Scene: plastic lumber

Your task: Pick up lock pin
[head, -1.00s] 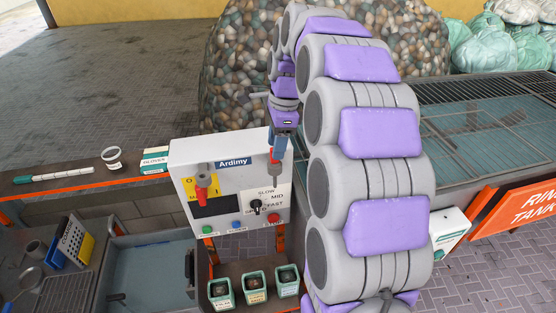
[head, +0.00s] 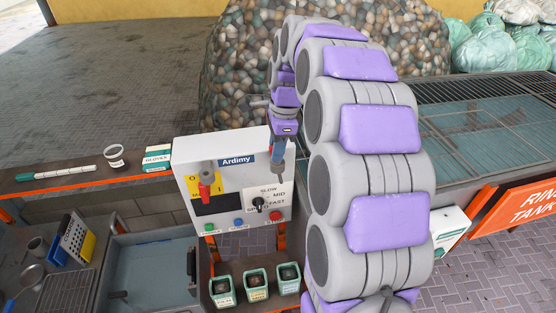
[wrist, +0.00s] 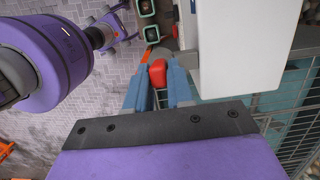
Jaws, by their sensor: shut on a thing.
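In the wrist view, the two blue fingers of my gripper (wrist: 158,64) are closed around a red piece (wrist: 158,74), which appears to be the lock pin's head. The rest of the pin is hidden in that view. In the head view, my gripper (head: 278,158) points down at the upper right of the white Ardimy control box (head: 187,157); the pin is hard to make out there. A red handle (head: 206,188) with a grey top stands on the left of the box front. A black dial (head: 258,204) sits on its right, among speed labels.
Three small green bins (head: 257,288) stand below the box. A sink (head: 150,270) lies at lower left. A marker (head: 55,173), a cup (head: 114,156) and a gloves box (head: 157,158) are on the ledge. A grated tank (head: 500,135) lies right.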

